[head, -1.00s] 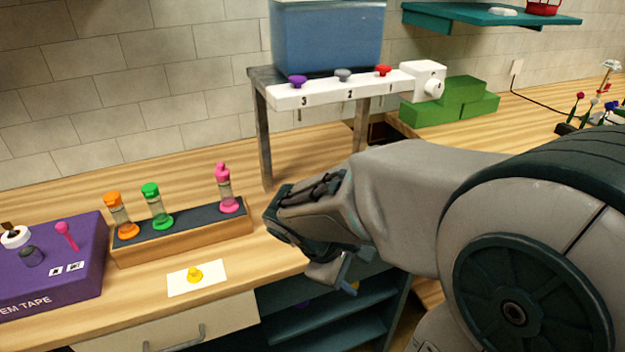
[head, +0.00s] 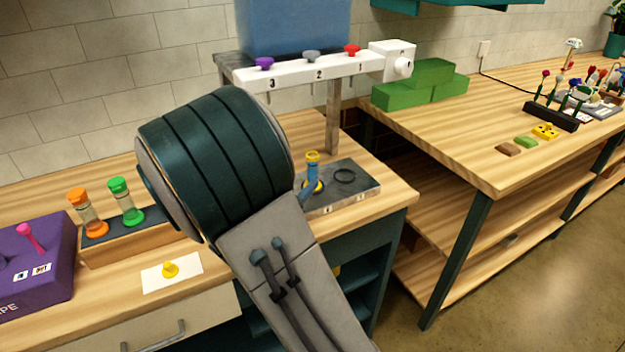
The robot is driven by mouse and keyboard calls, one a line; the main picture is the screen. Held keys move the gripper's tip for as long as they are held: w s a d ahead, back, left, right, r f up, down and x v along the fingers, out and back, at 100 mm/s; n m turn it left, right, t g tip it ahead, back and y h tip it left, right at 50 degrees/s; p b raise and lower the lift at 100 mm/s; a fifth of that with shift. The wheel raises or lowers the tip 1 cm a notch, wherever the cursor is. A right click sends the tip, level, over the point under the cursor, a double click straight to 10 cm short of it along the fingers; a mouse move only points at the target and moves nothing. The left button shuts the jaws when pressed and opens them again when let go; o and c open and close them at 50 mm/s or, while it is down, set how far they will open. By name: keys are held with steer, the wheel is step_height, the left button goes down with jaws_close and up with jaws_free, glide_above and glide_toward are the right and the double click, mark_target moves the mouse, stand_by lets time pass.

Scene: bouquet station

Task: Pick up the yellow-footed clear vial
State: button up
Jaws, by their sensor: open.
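My gripper (head: 304,191) is open and mostly hidden behind my wrist; a slanted blue finger part shows right beside the vial. I cannot tell whether it touches the vial or how the fingers sit around it.
The dispenser (head: 318,74) overhangs the tray (head: 358,191). A rack (head: 140,241) with orange and green vials stands left. A yellow stopper (head: 170,269) lies on a white card. A purple box (head: 35,268) is far left. The second table (head: 440,130) stands right.

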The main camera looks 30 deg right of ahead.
mark_target(317, 163)
steer(key=x, duration=0.9)
steer(key=shift+w+f, duration=0.1)
jaws_close()
